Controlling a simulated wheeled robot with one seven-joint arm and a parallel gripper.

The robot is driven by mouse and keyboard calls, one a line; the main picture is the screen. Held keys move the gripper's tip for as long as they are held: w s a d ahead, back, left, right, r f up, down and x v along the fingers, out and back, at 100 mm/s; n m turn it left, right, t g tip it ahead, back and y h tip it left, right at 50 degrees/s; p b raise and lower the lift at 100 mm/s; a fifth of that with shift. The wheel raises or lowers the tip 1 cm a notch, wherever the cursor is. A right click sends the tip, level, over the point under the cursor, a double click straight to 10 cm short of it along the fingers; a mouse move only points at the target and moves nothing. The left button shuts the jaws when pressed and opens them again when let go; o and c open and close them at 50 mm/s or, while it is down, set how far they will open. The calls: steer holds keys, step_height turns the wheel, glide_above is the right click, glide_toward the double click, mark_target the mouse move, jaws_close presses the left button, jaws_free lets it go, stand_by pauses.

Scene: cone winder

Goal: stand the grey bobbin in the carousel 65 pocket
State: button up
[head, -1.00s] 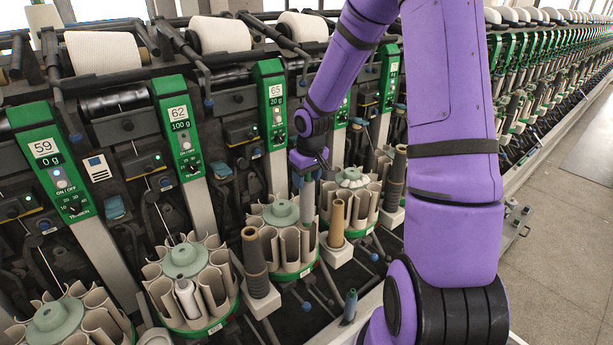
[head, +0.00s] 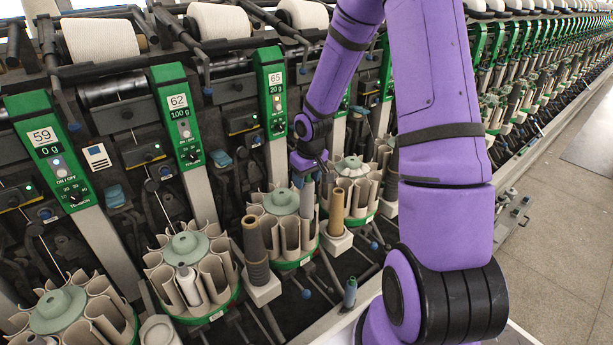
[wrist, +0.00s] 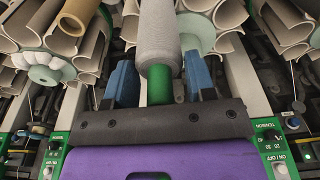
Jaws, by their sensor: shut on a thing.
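The grey bobbin (head: 307,198) is upright below my gripper (head: 309,178), at the right side of the carousel under the 65 panel. In the wrist view the blue fingers of my gripper (wrist: 159,84) are shut on the green end of the grey bobbin (wrist: 158,36). The carousel 65 (head: 289,264) has beige curved pocket walls, a pale green hub (head: 281,201) and a green base ring. The bobbin overlaps its right-hand pockets in the head view. Its lower end is not clearly visible, so I cannot tell how deep it is in a pocket.
A brown bobbin (head: 336,208) stands on a peg just right of carousel 65, and a dark cone (head: 255,245) stands to its left. Neighbouring carousels stand at left (head: 215,310) and right (head: 368,212). The green 65 panel (head: 272,95) rises behind.

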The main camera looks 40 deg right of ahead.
mark_target(307, 205)
steer(key=shift+f, duration=0.1)
steer(key=shift+f, duration=2.35)
steer(key=shift+f, duration=2.85)
steer(key=o, duration=0.9)
steer(key=shift+r, duration=0.15)
